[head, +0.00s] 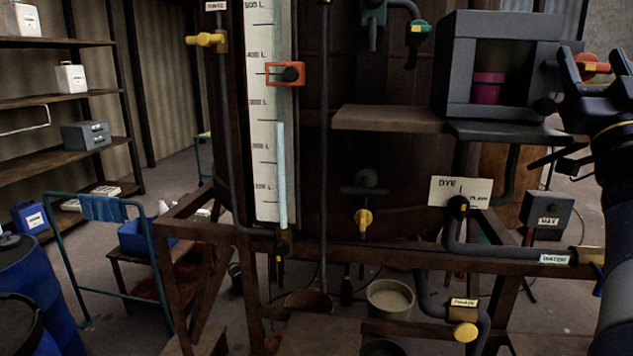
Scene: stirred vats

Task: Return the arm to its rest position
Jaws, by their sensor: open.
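My gripper (560,85) is at the upper right, beside the grey open-fronted box (462,70). Its dark fingers are apart and I see nothing held between them. A red-orange valve handle (593,67) shows close to the gripper; I cannot tell whether they touch. The lower part of my arm is cut off by the picture edge.
The vat carries a level gauge (262,150) with an orange slider (285,74). A shelf (385,119), a DYE label (461,191) and pipes with yellow valves (465,332) stand ahead. A blue trolley (103,208) and blue drums (35,285) are left.

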